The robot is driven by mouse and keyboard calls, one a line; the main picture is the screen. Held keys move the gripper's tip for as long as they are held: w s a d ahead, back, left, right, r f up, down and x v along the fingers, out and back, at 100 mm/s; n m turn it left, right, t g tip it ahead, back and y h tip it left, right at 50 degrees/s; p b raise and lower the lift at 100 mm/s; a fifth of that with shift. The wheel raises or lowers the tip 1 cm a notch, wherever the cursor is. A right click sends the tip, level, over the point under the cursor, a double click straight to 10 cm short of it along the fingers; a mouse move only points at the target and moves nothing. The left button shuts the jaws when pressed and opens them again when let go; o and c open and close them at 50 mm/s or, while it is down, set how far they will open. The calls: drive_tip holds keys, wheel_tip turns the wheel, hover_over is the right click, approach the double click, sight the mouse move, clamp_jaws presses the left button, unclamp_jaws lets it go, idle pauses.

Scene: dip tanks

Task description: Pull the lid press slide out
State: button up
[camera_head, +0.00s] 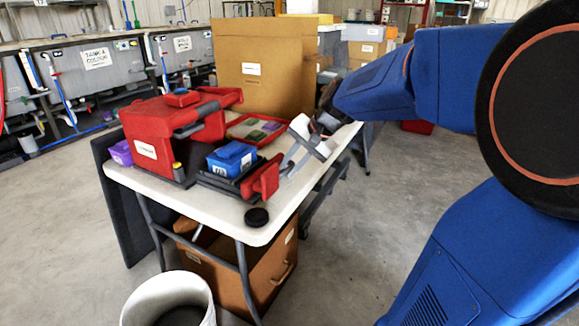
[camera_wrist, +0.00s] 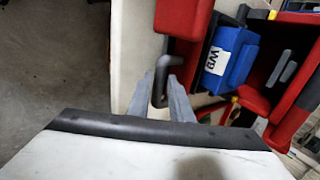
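The lid press is a red machine (camera_head: 165,125) with a white label, standing on a white table in the head view. Its slide extends toward the front right and carries a blue box (camera_head: 232,158), which shows in the wrist view (camera_wrist: 228,60) with a W9 label. The slide's red front block (camera_head: 261,179) also shows in the wrist view (camera_wrist: 182,18), with a dark looped handle (camera_wrist: 160,78). My gripper (camera_head: 287,163) is at this handle. Its grey fingers (camera_wrist: 161,82) lie close on both sides of the handle and appear shut on it. The exact contact is partly hidden.
A black round puck (camera_head: 256,217) lies near the table's (camera_head: 225,222) front edge. A red tray (camera_head: 256,129) with coloured pieces is behind the slide. A large brown box (camera_head: 257,60) stands behind. A white bucket (camera_head: 168,296) is on the floor in front.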

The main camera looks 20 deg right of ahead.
drive_tip(key=shift+o, duration=0.9)
drive_tip(key=v, duration=1.7)
drive_tip(key=shift+s+r, duration=0.15)
drive_tip(key=s+a+f+n+h, duration=0.2)
drive_tip(key=s+a+f+n, duration=0.2)
drive_tip(key=s+f, duration=0.5)
drive_tip(key=s+a+f+n+h, duration=0.2)
drive_tip(key=s+a+f+n, duration=0.2)
drive_tip(key=s+f, duration=0.5)
drive_tip(key=shift+s+a+f+n, duration=0.35)
drive_tip(key=shift+f+n, duration=0.6)
drive_tip(key=shift+n, duration=0.35)
